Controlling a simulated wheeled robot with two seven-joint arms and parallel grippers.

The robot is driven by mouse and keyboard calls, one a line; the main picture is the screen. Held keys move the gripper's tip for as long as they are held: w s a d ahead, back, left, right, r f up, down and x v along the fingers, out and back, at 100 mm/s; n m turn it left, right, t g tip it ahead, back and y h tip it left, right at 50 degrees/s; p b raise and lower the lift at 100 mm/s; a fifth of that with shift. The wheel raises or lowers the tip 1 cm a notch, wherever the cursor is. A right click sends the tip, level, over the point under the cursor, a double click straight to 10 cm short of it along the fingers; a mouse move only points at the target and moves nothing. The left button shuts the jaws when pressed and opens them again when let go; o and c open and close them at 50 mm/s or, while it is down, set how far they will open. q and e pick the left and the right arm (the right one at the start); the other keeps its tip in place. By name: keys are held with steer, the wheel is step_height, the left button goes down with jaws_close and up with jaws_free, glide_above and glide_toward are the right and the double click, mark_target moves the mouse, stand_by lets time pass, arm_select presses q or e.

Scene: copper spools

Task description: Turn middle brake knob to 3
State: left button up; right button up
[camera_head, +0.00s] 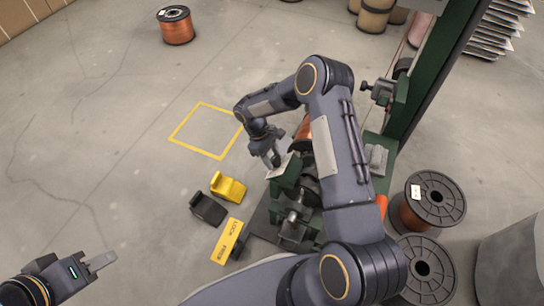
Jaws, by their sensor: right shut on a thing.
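A green and grey machine (284,182) stands right of centre, with a pale plate on its upper left side. My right gripper (274,160) reaches down to that plate and is shut on what appears to be the middle brake knob. The knob and its number marks are hidden or too small to read. My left gripper (102,261) is low at the left, away from the machine, above bare floor. Its fingers show edge-on, so I cannot tell their gap.
Yellow (229,188) and black (207,209) chocks and a yellow sign (227,241) lie left of the machine. Black-flanged spools (436,197) stand at right. A copper spool (175,26) stands at the back. The floor inside the yellow square (202,103) is clear.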

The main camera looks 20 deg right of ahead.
steer(key=shift+m, duration=0.3)
steer(key=m+b, duration=0.1)
steer(key=m+t+h+b, duration=0.1)
steer(key=m, duration=0.1)
steer(key=shift+s+a+f+h, duration=0.1)
steer(key=shift+a+h, duration=0.1)
steer(key=shift+h, duration=0.1)
steer(key=m+h+b, duration=0.1)
steer(key=m, duration=0.1)
steer(key=shift+s+a+f+m+t+h+b, duration=0.1)
steer(key=shift+m+t+h+b, duration=0.2)
steer(key=shift+t+b, duration=0.1)
steer(key=shift+m+h+b, duration=0.5)
steer(key=shift+m+b, duration=0.1)
steer(key=shift+m, duration=0.5)
steer(key=shift+a, duration=0.1)
steer(key=o, duration=1)
steer(key=shift+c, duration=0.2)
